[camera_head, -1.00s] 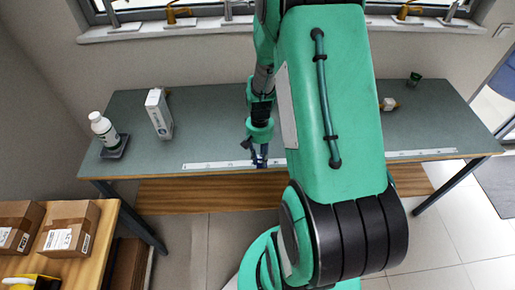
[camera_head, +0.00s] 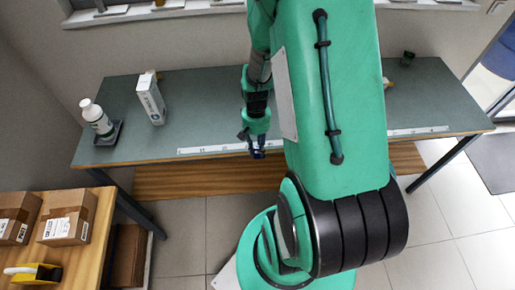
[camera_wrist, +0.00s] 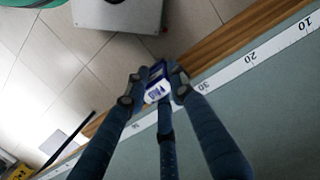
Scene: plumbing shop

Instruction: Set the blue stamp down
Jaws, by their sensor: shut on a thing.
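My gripper (camera_head: 256,148) is at the front edge of the grey-green table (camera_head: 200,112), near the white ruler strip. In the wrist view my gripper (camera_wrist: 155,88) is shut on the blue stamp (camera_wrist: 157,82), which has a white label and sits between the fingertips. In the wrist view the stamp appears over the table's wooden front edge and the floor beyond it. Whether it touches the table cannot be told. In the head view the stamp is a small dark blue shape at the fingertips.
On the table's left stand a white bottle (camera_head: 97,117) on a dark tray (camera_head: 109,138) and a white box (camera_head: 151,98). A small dark green object (camera_head: 408,58) is at the far right. The left-middle tabletop is clear.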

